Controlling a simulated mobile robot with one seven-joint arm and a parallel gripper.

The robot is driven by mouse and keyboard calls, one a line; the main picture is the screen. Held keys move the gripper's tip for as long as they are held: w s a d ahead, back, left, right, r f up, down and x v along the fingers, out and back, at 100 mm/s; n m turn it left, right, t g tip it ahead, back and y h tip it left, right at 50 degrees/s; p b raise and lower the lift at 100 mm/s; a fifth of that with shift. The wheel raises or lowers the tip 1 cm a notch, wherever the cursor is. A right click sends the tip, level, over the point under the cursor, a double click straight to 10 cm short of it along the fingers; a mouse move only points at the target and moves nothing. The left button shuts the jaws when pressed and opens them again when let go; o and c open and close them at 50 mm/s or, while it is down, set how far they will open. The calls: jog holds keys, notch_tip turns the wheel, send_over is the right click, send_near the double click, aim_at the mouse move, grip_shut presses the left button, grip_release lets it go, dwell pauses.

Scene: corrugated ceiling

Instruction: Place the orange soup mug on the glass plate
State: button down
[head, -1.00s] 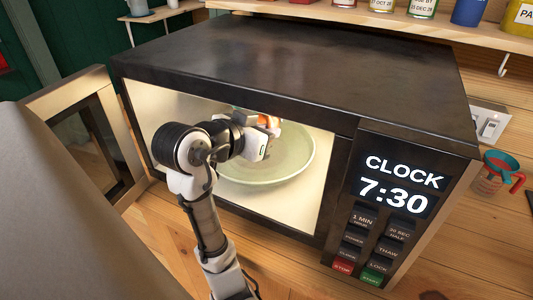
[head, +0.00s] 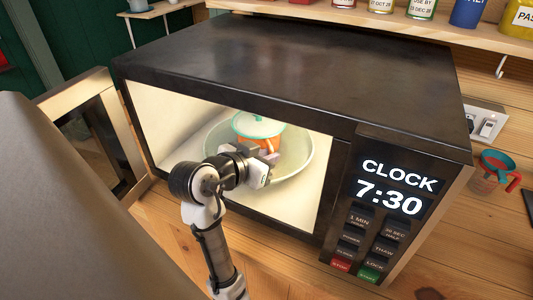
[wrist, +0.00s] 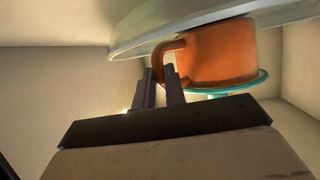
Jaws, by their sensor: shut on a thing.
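The orange soup mug (head: 258,140) has a pale lid with a teal rim and is inside the open microwave, upright over the back part of the glass plate (head: 300,160). In the wrist view, which appears upside down, the mug (wrist: 218,58) has its base at or very near the plate (wrist: 135,35); I cannot tell if they touch. My gripper (head: 268,156) reaches in from the front. In the wrist view my gripper (wrist: 161,80) is shut on the mug's handle. My gripper hides part of the mug's lower front in the head view.
The microwave (head: 300,70) surrounds my gripper with its roof and side walls. Its door (head: 95,125) stands open at the left. The control panel is at the right. A measuring cup (head: 490,172) stands on the counter to the right. A shelf with cans (head: 420,10) is above.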

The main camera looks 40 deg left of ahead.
jog(key=c, duration=1.8)
grip_release()
jog(key=shift+f, duration=0.15)
jog(key=shift+c, duration=0.2)
jog(key=o, duration=0.4)
jog(key=shift+s+r, duration=0.1)
jog(key=shift+r, duration=0.1)
jog(key=b+v, duration=0.1)
jog(key=v, duration=1)
jog(key=shift+s+d+r, duration=0.1)
jog(key=shift+s+r, duration=0.1)
jog(key=shift+s, duration=0.15)
